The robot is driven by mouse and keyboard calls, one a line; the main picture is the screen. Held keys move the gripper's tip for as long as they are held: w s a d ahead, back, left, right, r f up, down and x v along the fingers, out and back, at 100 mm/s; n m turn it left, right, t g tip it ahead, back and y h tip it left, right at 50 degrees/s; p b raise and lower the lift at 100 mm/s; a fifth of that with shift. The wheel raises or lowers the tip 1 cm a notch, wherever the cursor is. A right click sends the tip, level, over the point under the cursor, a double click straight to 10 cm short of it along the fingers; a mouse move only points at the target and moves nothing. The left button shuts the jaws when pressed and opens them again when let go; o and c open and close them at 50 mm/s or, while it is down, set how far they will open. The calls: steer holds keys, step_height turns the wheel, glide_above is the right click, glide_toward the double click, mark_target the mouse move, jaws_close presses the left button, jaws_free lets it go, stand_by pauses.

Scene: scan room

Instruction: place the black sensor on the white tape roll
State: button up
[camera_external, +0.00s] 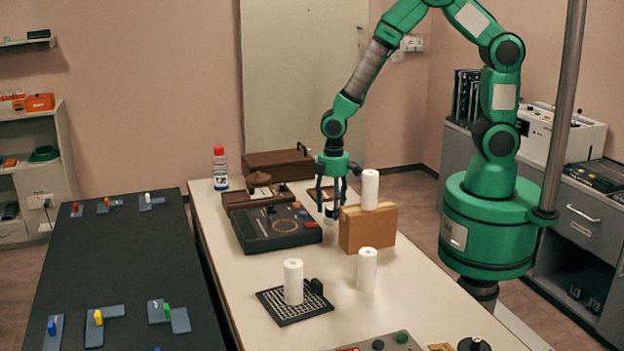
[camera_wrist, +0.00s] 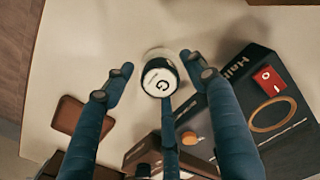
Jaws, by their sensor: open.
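My gripper (camera_external: 331,196) points down over the far part of the pale table, left of the wooden block, with its blue fingers spread. In the wrist view my gripper (camera_wrist: 157,74) is open around a short round object, which I take for the black sensor (camera_wrist: 161,79), with a dark rim and a white face marked "G". A pale round edge, perhaps the white tape roll (camera_wrist: 158,53), shows just behind it. I cannot tell whether they touch. In the external view the fingers largely hide this spot.
A wooden block (camera_external: 366,231) bearing a white cylinder (camera_external: 370,189) stands right of my gripper. A dark device (camera_external: 276,231) lies to the left. Nearer are another white cylinder (camera_external: 367,269) and one (camera_external: 293,281) on a black grid (camera_external: 297,308). Brown boxes (camera_external: 279,161) stand behind.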

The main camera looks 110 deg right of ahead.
step_height(320, 180, up, 12)
steer(key=p, duration=0.2)
steer(key=shift+r+p, duration=0.15)
steer(key=shift+p, duration=0.15)
stand_by(0.3)
stand_by(0.5)
